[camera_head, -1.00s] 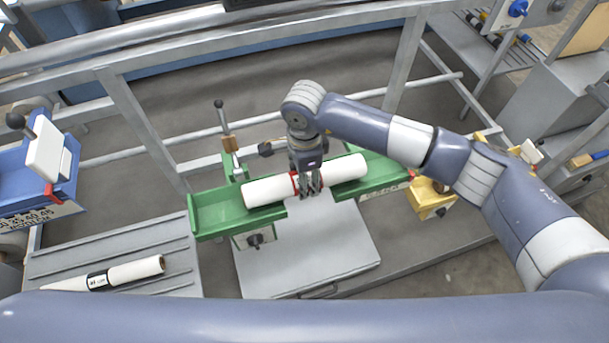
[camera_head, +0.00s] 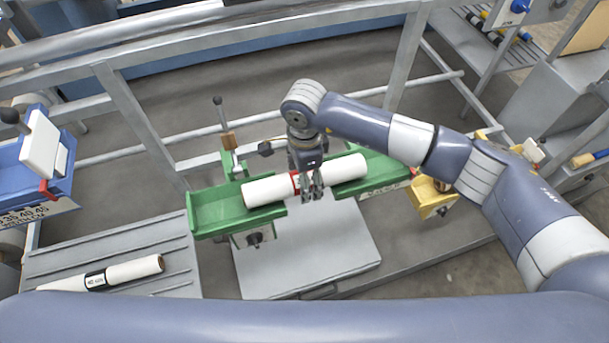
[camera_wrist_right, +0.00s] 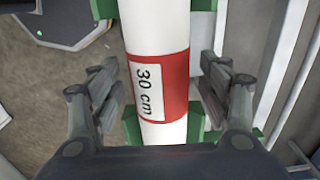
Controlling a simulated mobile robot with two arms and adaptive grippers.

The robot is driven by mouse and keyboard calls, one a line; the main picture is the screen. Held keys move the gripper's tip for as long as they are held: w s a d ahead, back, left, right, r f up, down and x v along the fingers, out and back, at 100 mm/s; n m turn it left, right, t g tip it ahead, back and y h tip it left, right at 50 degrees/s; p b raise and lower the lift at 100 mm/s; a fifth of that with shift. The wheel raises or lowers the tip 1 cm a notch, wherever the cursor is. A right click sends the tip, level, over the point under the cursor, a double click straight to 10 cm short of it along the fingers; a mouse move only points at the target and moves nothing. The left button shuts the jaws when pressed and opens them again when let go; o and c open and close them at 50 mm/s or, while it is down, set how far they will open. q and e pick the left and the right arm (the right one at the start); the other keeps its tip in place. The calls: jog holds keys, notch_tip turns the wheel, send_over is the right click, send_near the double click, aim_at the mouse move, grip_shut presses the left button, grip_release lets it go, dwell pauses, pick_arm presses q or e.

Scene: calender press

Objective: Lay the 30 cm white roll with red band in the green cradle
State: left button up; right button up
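The white roll with the red band (camera_head: 264,191) lies across both halves of the green cradle (camera_head: 222,207), spanning the gap between them. In the right wrist view its red band (camera_wrist_right: 176,85) carries a "30 cm" label. My right gripper (camera_head: 312,193) is over the roll's middle, its fingers straddling the band. In the right wrist view the gripper (camera_wrist_right: 160,95) is open, with one finger on each side of the roll and small gaps visible. My left arm crosses the bottom of the head view, and its gripper is out of view.
Another white roll with a black band (camera_head: 132,271) lies on the grey ribbed tray (camera_head: 150,236) at left. A blue cradle (camera_head: 30,185) is at far left and a yellow block (camera_head: 428,198) at right. A grey plate (camera_head: 310,262) lies below the green cradle.

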notch_tip(320, 180, up, 12)
dwell(0.7)
dwell(0.4)
